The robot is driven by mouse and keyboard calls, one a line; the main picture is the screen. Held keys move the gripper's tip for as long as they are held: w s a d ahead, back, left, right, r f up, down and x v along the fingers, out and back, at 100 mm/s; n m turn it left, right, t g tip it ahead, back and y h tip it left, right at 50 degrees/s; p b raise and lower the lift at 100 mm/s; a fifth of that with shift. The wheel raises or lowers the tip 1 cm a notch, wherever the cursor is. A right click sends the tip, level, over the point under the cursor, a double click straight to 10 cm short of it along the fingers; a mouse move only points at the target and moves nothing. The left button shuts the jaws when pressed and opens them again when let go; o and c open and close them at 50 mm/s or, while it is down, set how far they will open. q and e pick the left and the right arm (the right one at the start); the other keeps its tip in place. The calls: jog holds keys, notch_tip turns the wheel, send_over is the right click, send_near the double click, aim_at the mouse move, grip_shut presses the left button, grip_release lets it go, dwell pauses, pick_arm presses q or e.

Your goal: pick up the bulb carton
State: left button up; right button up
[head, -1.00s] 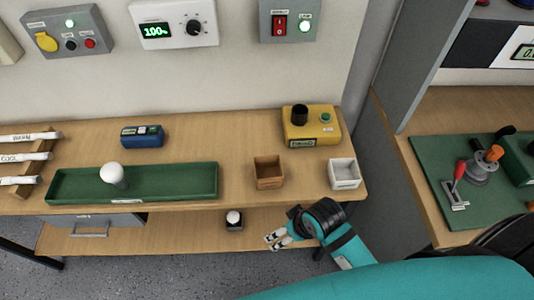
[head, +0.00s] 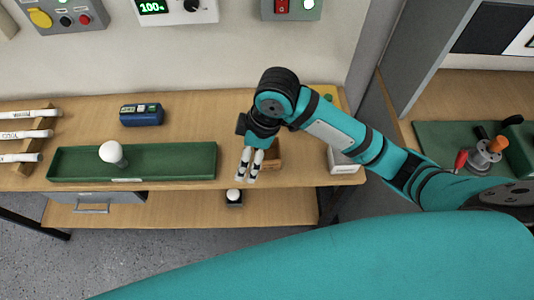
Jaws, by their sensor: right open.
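My left gripper is not in view.
A green tray (head: 190,174) holding a white bulb (head: 112,153) lies left of my right gripper. A brown open box (head: 273,155) is partly hidden behind it, and a white box (head: 343,162) stands to the right. The lower shelf (head: 285,212) is clear right of the dark box.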

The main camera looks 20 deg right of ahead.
jog(key=w+d+r+n+g+h, duration=0.1)
jog(key=w+d+r+n+h, duration=0.15)
jog(key=w+d+r, duration=0.35)
jog(key=p, duration=0.2)
send_over(267, 159)
jog(key=shift+m+h, duration=0.25)
jog(key=f, duration=0.7)
jog(key=d+f, duration=0.1)
jog(key=f, duration=0.2)
jog(key=shift+w+f, duration=0.2)
jog(key=shift+f, duration=0.2)
jog(key=f, duration=0.3)
jog(key=a+f, duration=0.1)
jog(key=shift+s+f+p, duration=0.25)
jog(key=shift+f+p, duration=0.1)
jog(key=shift+f, duration=0.4)
jog(key=shift+c, duration=0.3)
jog(key=c, duration=1)
jog(key=shift+o, duration=0.2)
